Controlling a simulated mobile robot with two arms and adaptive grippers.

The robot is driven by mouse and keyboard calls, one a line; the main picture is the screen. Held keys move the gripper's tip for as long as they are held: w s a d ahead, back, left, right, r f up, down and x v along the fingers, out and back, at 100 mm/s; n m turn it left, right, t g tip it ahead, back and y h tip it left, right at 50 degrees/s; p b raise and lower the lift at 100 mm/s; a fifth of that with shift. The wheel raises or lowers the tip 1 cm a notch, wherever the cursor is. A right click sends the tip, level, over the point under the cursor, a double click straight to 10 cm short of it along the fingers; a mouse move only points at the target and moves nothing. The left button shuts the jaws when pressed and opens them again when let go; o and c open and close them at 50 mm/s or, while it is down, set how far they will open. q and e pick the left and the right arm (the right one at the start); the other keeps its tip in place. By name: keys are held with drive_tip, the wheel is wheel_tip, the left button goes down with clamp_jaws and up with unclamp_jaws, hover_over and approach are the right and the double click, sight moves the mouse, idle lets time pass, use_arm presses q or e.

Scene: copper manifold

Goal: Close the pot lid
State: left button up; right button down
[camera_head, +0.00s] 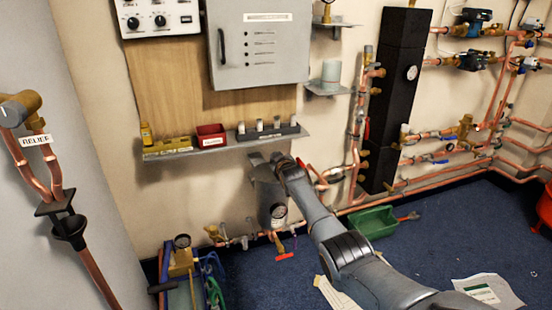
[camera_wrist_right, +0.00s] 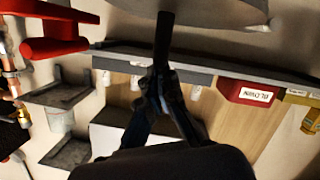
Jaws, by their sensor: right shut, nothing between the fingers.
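The grey pot (camera_head: 268,194) stands low against the wall below the shelf, partly hidden behind my right arm. A grey plate that looks like its raised lid (camera_head: 257,171) stands above it, just left of my right gripper (camera_head: 279,160). In the right wrist view a grey rounded piece, perhaps the lid (camera_wrist_right: 215,8), crosses the top edge. My right gripper (camera_wrist_right: 164,50) is shut and empty, its fingertips near that piece; I cannot tell whether they touch. My left gripper is not in view.
The wall shelf (camera_head: 225,143) with a red box (camera_head: 211,135) and small containers is just above my right gripper. Copper pipes and a red-handled valve (camera_wrist_right: 52,37) are close beside it. A green tray (camera_head: 372,222) lies on the blue floor.

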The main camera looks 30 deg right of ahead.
drive_tip(key=shift+s, duration=0.2)
drive_tip(key=shift+s+a, duration=0.15)
drive_tip(key=shift+s, duration=0.35)
drive_tip(key=v, duration=1)
drive_tip(key=shift+s+r, duration=0.2)
drive_tip(key=shift+s, duration=0.05)
